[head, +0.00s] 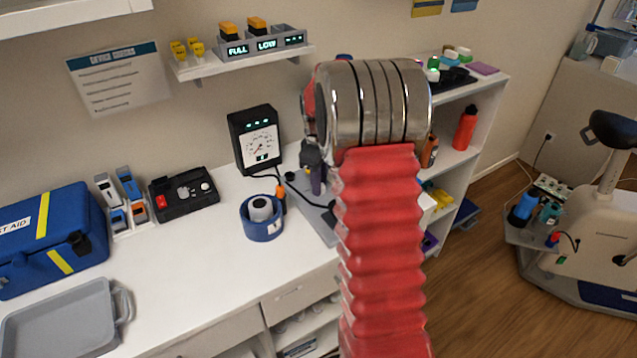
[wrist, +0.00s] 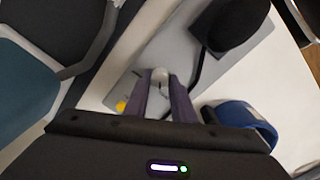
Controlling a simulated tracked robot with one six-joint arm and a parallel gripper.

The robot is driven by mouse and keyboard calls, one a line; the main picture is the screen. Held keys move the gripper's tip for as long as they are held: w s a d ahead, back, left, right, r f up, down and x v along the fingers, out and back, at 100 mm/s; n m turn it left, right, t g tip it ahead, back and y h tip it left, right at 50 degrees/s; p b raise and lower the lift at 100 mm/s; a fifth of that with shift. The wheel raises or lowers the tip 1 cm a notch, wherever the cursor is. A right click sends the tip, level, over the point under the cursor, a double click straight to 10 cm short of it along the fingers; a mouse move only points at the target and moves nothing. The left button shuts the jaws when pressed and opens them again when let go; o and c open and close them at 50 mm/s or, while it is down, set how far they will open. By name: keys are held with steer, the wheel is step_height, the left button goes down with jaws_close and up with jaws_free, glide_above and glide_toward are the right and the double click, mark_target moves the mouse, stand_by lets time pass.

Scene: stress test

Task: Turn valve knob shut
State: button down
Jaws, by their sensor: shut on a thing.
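A pale round valve knob (wrist: 160,73) stands on a grey base plate (wrist: 205,72) in the wrist view. My gripper (wrist: 162,84) has its two purple-grey fingers shut on the knob, one at each side. A small yellow mark (wrist: 121,106) lies on the plate left of the fingers. In the head view my gripper (head: 317,188) points down at the grey plate (head: 322,226) on the counter. My red arm hides much of the plate there, and the knob is not visible in that view.
A black gauge box (head: 257,140) stands behind and left of the plate. A blue ring-shaped object (head: 262,226) sits on the counter to its left. A black box with buttons (head: 184,194) and a blue first aid case (head: 52,238) are farther left. Shelving (head: 487,115) stands right.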

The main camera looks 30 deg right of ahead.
steer(key=shift+m, duration=0.3)
steer(key=m, duration=1.2)
steer(key=shift+w+d+g, duration=0.1)
steer(key=shift+g, duration=0.2)
steer(key=m, duration=0.5)
steer(key=c, duration=1.5)
jaws_free()
